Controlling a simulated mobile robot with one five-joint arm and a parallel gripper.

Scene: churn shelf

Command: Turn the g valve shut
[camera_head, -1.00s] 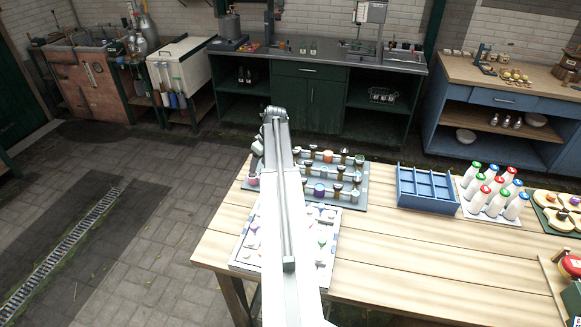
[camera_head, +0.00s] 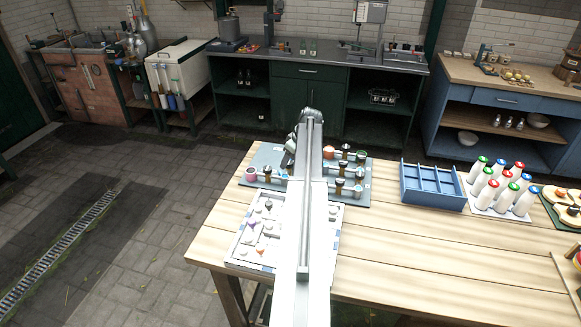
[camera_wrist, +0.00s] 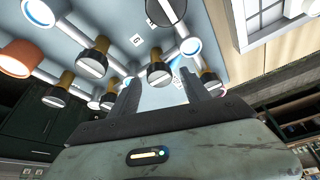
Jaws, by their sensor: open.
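The valve board (camera_head: 262,158) is a blue-grey panel on the wooden table with pipes, coloured ring ends and several slotted knobs on brass stems. My arm covers part of it. In the wrist view, a small white tag (camera_wrist: 137,40) bears a mark that looks like a G or a 6. A dark slotted valve knob (camera_wrist: 160,72) is near that tag, just beyond and between my fingertips. My gripper (camera_wrist: 160,88) is open, with nothing seen held between its fingers. Whether a finger touches the knob I cannot tell. Another knob (camera_wrist: 92,64) stands to the left.
A white tray with small pieces (camera_head: 240,250) lies at the table's near left. A blue divided crate (camera_head: 430,200) and a group of capped bottles (camera_head: 500,190) stand right of the board. The table front (camera_head: 420,255) is clear.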

